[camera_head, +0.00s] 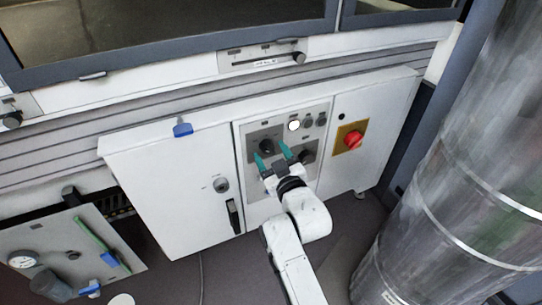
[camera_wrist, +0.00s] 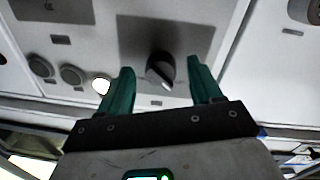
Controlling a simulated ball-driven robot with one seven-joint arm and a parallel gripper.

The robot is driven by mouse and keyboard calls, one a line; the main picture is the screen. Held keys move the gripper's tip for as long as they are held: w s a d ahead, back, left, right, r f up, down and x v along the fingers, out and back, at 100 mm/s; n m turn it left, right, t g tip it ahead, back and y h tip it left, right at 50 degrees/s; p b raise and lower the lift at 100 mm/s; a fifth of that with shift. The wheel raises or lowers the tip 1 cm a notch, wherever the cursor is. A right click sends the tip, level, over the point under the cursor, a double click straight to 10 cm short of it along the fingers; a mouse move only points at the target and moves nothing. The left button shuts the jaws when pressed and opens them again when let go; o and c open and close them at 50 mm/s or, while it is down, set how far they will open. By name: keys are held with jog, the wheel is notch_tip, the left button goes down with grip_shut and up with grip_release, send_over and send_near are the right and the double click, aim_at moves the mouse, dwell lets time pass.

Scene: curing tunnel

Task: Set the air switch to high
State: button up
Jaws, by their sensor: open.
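My gripper (camera_head: 270,154) is open in front of the white control cabinet's panel, with its two teal fingers apart and empty. In the wrist view the gripper (camera_wrist: 164,88) faces a dark rotary knob (camera_wrist: 160,70) on a grey plate, and the knob lies between the fingertips in the picture. A pale pointer line shows on the knob. The same knob (camera_head: 266,146) shows in the head view just beyond the fingers. A second dark knob (camera_head: 306,156) sits lower right, partly hidden by my gripper. The labels are too small to read, so I cannot tell which is the air switch.
A lit white lamp (camera_head: 294,125) and darker round buttons sit at the panel's top. A red emergency button (camera_head: 353,140) on a yellow plate is to the right. A large metal duct (camera_head: 455,180) stands on the right. A gauge panel (camera_head: 70,255) is lower left.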

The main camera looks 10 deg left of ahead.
jog(key=shift+w+a, duration=0.25)
jog(key=shift+w, duration=0.1)
jog(key=c, duration=1.1)
